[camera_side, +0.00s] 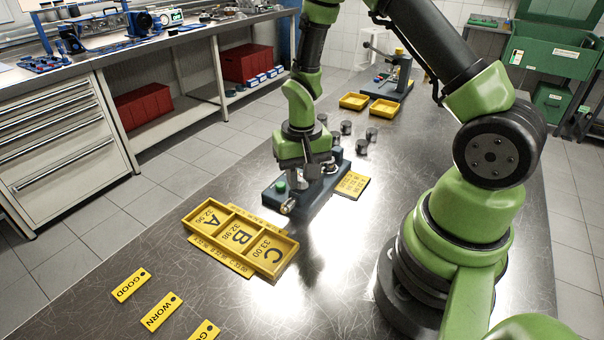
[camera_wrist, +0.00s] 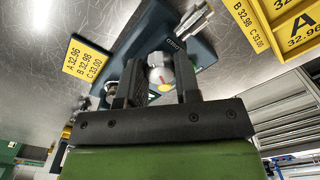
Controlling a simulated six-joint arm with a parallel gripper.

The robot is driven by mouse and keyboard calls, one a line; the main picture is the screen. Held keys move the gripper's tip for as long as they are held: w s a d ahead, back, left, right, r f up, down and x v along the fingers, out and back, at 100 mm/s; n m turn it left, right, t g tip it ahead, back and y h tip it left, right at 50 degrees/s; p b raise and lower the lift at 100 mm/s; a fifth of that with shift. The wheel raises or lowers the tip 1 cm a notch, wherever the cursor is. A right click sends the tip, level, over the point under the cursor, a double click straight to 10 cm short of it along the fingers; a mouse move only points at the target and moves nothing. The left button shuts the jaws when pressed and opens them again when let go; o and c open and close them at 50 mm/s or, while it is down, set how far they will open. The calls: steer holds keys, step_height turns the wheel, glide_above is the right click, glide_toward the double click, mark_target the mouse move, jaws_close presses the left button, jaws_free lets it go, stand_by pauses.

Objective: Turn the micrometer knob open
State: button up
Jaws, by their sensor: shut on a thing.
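The micrometer stands on a dark blue base (camera_side: 312,197) on the metal table, just beyond the lettered yellow tray. My gripper (camera_side: 312,171) points down over this base and hides part of it. The fingers are shut on the knob. A silver cylinder (camera_wrist: 195,20) sticks out at the end of the base; it also shows in the side view (camera_side: 288,207). Any measuring scale is too small to read.
A yellow tray (camera_side: 290,257) with compartments A, B and C lies in front of the base. A yellow size label (camera_side: 351,185) lies beside it. Several dark cylindrical parts (camera_side: 346,128) stand behind. Yellow GOOD and WORN cards (camera_side: 161,312) lie at the front left.

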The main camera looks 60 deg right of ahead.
mark_target(301, 177)
steer(key=shift+w, duration=0.1)
stand_by(0.3)
steer(key=o, duration=0.9)
steer(key=shift+r, duration=0.1)
step_height(301, 177, up, 9)
steer(key=shift+r, duration=0.4)
